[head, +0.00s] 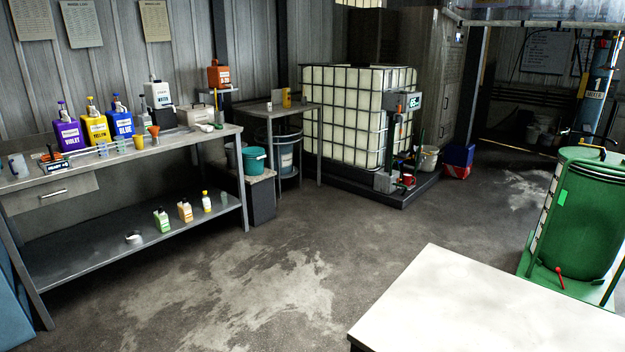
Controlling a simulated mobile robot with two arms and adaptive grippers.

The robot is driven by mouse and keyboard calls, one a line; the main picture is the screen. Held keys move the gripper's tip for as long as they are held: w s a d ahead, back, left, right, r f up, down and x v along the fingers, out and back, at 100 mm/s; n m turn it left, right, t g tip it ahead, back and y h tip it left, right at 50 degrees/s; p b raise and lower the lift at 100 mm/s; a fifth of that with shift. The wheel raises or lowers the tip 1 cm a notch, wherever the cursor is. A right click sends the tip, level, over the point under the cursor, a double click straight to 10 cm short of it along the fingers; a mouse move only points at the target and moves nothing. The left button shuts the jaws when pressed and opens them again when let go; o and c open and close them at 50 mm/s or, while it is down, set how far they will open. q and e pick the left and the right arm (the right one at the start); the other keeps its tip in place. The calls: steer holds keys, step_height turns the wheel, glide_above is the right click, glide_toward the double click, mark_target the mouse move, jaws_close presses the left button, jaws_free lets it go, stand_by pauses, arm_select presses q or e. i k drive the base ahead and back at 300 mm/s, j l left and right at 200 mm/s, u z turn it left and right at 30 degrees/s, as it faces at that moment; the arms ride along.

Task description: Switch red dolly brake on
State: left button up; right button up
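A large green drum (580,215) stands at the right on a low green dolly base (596,290). A small lever with a red knob (559,271) sticks up from the front of this base, leaning a little to the left. I cannot tell from this view whether its position is on or off. A bright green label (562,197) is on the drum's side. Neither of my grippers is in view.
A white tabletop (480,310) fills the lower right, in front of the dolly. A steel workbench (125,160) with several coloured bottles stands at the left. A caged white tank (345,115) stands at the back. The concrete floor (330,235) between them is clear.

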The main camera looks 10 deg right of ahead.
mark_target(557, 268)
steer(key=i+j+u, duration=0.35)
steer(key=i+u, duration=0.35)
steer(key=i, duration=0.25)
steer(key=i+u, duration=0.3)
steer(key=i, duration=0.2)
steer(key=i+l+z, duration=0.15)
steer(key=i+z, duration=1)
steer(key=i+j+z, duration=0.15)
steer(key=z, duration=0.25)
steer(key=i+l+z, duration=0.2)
steer(key=i+z, duration=0.2)
steer(key=i, duration=0.15)
steer(key=i+z, duration=0.35)
steer(key=i, duration=0.15)
steer(key=i+j+z, duration=0.15)
steer(key=i+z, duration=0.25)
steer(key=i, duration=0.15)
